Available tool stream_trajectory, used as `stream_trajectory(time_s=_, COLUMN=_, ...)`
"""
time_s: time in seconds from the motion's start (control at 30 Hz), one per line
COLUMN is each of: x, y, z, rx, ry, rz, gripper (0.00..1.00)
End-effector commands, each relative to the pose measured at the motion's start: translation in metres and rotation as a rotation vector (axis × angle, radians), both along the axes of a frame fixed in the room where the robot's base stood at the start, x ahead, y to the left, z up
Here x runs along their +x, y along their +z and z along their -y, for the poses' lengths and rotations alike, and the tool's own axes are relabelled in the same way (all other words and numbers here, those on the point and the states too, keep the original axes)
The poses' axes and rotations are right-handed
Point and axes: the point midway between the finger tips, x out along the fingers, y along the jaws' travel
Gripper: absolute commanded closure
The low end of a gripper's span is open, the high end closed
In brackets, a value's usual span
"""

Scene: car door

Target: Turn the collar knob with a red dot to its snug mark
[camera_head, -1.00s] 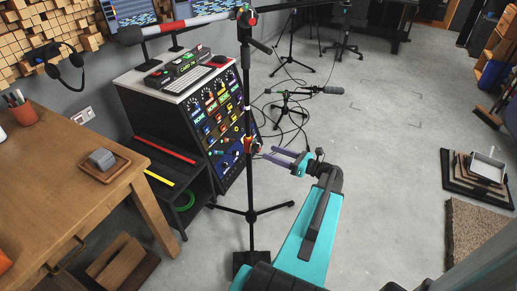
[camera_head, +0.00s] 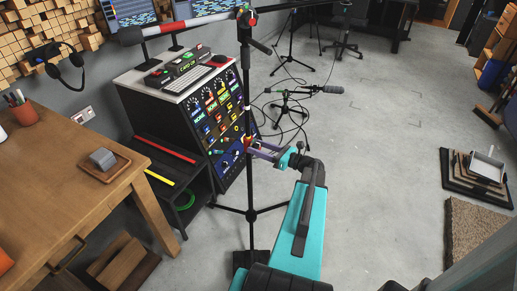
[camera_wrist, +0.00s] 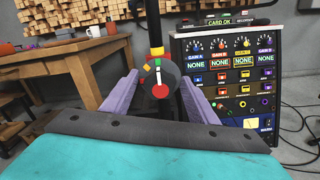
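The collar knob (camera_wrist: 171,82) is a dark round knob on the black stand pole (camera_wrist: 154,24). It has a red dot on its face and a white pointer line running up from the dot. A green mark and orange and yellow marks show above and to the upper left of it; the pointer points up close to the green mark. My gripper (camera_wrist: 160,80) has its two purple fingers apart, one on each side of the knob. I cannot tell whether they touch it. In the head view my gripper (camera_head: 258,148) is at the pole, and the knob is small there.
A mixer rack (camera_head: 222,115) with gauges stands close behind the pole. A wooden table (camera_head: 70,150) is at the left. A second stand (camera_head: 284,112) with cables is farther back. The floor to the right is clear up to a stack of boards (camera_head: 478,172).

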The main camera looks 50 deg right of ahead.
Motion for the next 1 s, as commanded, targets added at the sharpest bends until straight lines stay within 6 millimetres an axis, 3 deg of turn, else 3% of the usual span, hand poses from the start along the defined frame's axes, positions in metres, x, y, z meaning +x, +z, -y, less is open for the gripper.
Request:
stream_trajectory(time_s=0.03, x=-0.0001, y=0.0, z=-0.0001, rx=0.0, ry=0.0, rz=0.0, gripper=0.53)
stream_trajectory(time_s=0.23, x=-0.0001, y=0.0, z=-0.0001, rx=0.0, ry=0.0, rz=0.0, gripper=0.87)
stream_trajectory(time_s=0.67, x=-0.0002, y=-0.0017, z=-0.0005, rx=-0.063, ry=0.001, rz=0.015, gripper=0.88)
stream_trajectory(time_s=1.0, x=-0.0003, y=-0.0036, z=-0.0007, rx=-0.276, ry=0.001, rz=0.067, gripper=0.88)
